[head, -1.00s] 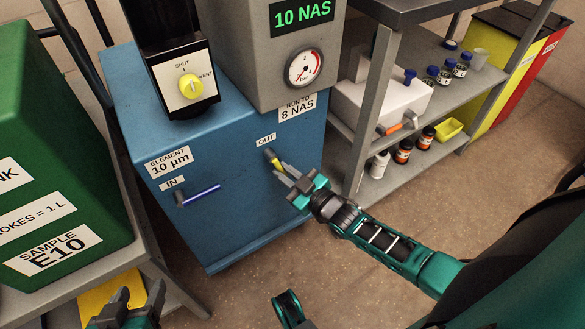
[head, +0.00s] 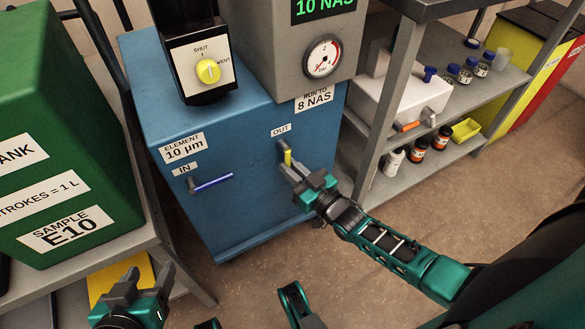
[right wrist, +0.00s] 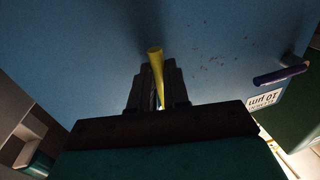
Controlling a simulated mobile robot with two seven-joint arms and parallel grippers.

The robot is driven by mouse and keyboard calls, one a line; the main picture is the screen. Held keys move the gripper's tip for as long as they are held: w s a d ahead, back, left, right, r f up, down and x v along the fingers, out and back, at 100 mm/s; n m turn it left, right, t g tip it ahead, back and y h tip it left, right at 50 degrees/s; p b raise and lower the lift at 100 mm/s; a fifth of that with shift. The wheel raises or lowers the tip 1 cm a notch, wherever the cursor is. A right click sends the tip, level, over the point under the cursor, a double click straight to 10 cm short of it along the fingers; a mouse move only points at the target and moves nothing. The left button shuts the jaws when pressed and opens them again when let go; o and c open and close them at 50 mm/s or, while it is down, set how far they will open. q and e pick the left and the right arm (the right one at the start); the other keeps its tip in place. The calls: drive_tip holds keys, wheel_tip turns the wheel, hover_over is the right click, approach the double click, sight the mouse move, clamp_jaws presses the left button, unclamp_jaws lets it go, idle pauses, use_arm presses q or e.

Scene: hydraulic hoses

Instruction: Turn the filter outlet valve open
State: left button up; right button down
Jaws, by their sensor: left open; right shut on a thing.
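The outlet valve's yellow handle (head: 287,158) sits under the OUT label (head: 281,131) on the front of the blue filter unit (head: 250,215). It points downward, nearly vertical. My right gripper (head: 292,172) is shut on the lower part of the handle. In the right wrist view the yellow handle (right wrist: 156,68) runs between the two fingers (right wrist: 156,90); its lower end is hidden between them. My left gripper (head: 148,282) is open and empty at the lower left, well away from the valve.
The blue IN valve handle (head: 212,183) lies roughly horizontal to the left. A yellow knob (head: 208,71) and a pressure gauge (head: 322,57) are above. A grey shelf (head: 455,110) with bottles stands right; a green tank (head: 65,130) stands left.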

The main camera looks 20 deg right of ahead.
use_arm(q)
drive_tip(key=shift+f, duration=0.1)
use_arm(e)
drive_tip(key=c, duration=1.1)
unclamp_jaws()
use_arm(q)
drive_tip(key=p, duration=0.1)
drive_tip(key=a+r+p, duration=0.1)
drive_tip(key=p, duration=0.1)
drive_tip(key=shift+s+r, duration=0.2)
drive_tip(key=shift+r, duration=0.1)
use_arm(e)
drive_tip(key=v, duration=1.3)
use_arm(q)
drive_tip(key=shift+s, duration=0.1)
